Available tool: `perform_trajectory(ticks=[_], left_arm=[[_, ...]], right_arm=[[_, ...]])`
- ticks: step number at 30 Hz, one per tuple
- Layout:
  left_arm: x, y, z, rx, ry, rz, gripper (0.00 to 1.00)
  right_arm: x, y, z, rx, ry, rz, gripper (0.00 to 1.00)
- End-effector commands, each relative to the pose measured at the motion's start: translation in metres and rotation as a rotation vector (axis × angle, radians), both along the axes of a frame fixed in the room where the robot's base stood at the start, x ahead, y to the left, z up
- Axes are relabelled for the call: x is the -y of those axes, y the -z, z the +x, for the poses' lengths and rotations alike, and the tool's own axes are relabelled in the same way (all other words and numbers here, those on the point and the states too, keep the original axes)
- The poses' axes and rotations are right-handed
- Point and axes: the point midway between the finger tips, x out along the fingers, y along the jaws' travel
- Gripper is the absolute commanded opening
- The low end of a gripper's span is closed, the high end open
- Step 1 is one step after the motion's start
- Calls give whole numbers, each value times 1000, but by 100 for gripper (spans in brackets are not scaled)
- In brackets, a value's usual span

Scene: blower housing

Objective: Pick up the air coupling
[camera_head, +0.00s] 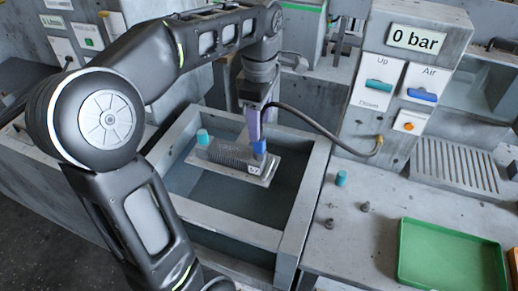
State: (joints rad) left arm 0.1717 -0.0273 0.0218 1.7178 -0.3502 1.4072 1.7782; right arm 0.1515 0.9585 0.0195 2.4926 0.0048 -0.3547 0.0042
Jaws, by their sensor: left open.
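My left arm comes in from the left and reaches over the grey basin. My left gripper (256,138) points down above the finned metal block, its fingers around or right beside a blue piece (259,147). This blue piece appears to be the air coupling; a black hose (320,128) runs from a brass fitting on the panel to the gripper area. The finned block (228,152) sits on a flat plate over the basin, with a teal cap (202,137) at its left end. The fingers and the hose end overlap, so contact is unclear. My right gripper is out of view.
The basin's grey rim (301,205) surrounds the block. A panel reading 0 bar (416,40) stands behind right, with Up and Air switches. A teal cylinder (341,178) and small dark parts (364,206) stand on the bench beside a green tray (452,255), which is empty.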

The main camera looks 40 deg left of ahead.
Motion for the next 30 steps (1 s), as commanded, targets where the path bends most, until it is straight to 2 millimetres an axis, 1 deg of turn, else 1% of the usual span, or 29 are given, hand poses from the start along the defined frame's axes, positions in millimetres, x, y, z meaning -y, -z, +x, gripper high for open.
perform_trajectory(ticks=[1, 2, 11, 14, 17, 21, 24, 27, 30], left_arm=[[0, 10, 0, 0, 0, 0, 50], [0, 11, 0, 0, 0, 0, 50], [0, 9, 0, 0, 0, 0, 50], [0, 12, 0, -2, 0, -1, 50], [0, 21, -1, -3, 0, 0, 50], [0, 42, -1, -4, -1, -1, 50], [0, 55, -1, -3, 0, -1, 50], [0, 61, 0, 0, 0, 0, 50], [0, 62, 0, 1, 0, 0, 50]], right_arm=[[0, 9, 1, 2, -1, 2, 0], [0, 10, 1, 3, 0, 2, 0], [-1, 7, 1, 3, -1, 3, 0], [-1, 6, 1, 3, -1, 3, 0], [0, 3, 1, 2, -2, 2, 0], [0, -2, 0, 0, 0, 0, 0], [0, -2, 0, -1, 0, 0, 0], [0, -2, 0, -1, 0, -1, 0], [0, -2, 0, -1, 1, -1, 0]])
